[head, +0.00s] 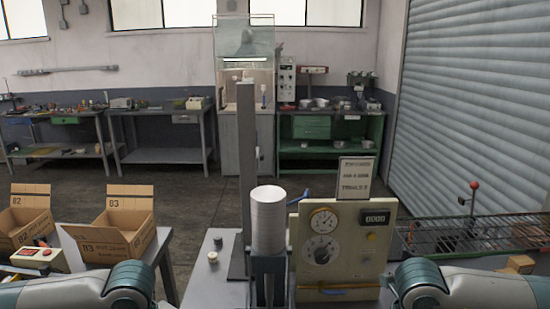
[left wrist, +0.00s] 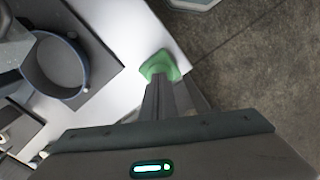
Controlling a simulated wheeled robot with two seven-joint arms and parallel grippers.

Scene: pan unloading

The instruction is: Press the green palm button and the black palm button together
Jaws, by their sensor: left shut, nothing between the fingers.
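The green palm button (left wrist: 158,65) shows in the left wrist view, near the edge of a pale table top. My left gripper (left wrist: 159,82) is shut and empty, its fingertips overlapping the near side of the green button. I cannot tell whether they touch it. The green button cannot be made out in the head view. I cannot make out the black palm button in either view. My right arm comes in at the lower right of the head view, but its gripper is out of frame.
A tall white cylinder (head: 268,220) stands before a panel with dials (head: 338,250). Two small knobs, one of them the nearer knob (head: 212,257), sit on the table left of it. Open cardboard boxes (head: 118,226) stand left.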

